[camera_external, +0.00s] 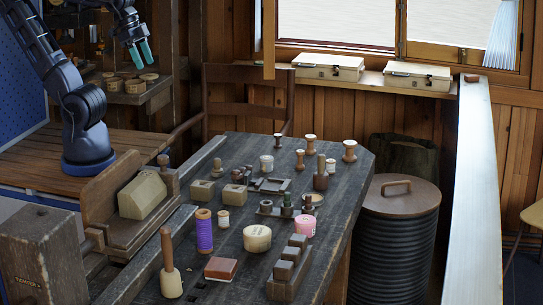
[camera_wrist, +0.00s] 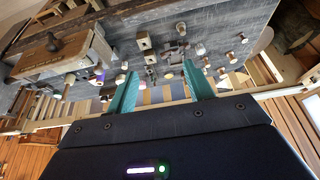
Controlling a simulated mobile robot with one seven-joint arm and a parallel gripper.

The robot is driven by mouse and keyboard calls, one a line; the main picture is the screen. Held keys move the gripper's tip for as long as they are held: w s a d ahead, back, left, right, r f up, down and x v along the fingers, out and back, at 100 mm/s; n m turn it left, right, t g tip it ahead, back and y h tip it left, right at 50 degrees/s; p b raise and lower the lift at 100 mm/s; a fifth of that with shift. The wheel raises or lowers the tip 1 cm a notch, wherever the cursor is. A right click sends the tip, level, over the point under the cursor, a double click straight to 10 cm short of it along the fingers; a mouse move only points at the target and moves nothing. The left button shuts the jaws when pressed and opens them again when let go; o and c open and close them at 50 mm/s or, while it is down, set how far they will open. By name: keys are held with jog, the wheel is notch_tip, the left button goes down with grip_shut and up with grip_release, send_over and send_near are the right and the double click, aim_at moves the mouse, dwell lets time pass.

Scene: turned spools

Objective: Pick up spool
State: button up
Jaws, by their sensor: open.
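Several turned wooden spools stand upright at the far right of the dark workbench; among them are one in the middle (camera_external: 311,144), a wider one at the right (camera_external: 349,150) and a short one (camera_external: 300,159). A purple-wound spool (camera_external: 204,231) stands near the bench's front left, beside a small pale spool (camera_external: 224,219). Which spool is meant cannot be told. My gripper (camera_external: 139,53) has teal fingers, open and empty, high at the upper left, well away from the bench. The wrist view shows the open fingers (camera_wrist: 161,84) with small spools (camera_wrist: 231,57) on the bench beyond.
The workbench (camera_external: 345,185) also holds a mallet (camera_external: 170,279), a round cream tin (camera_external: 257,238), a pink tin (camera_external: 305,226), a red-topped block (camera_external: 220,269) and wooden blocks. A chair (camera_external: 247,78) stands behind it. A ribbed bin (camera_external: 397,240) stands at its right.

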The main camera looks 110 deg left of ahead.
jog(key=shift+w, duration=0.1)
jog(key=n+g, duration=0.5)
jog(key=n, duration=1.2)
send_over(300, 151)
jog(key=f, duration=2.5)
jog(key=shift+w+d, duration=0.1)
jog(key=shift+d, duration=0.2)
jog(key=shift+a+f, duration=0.15)
jog(key=shift+f, duration=0.3)
jog(key=shift+a+f, duration=0.15)
jog(key=shift+f, duration=4.95)
jog(key=c, duration=1)
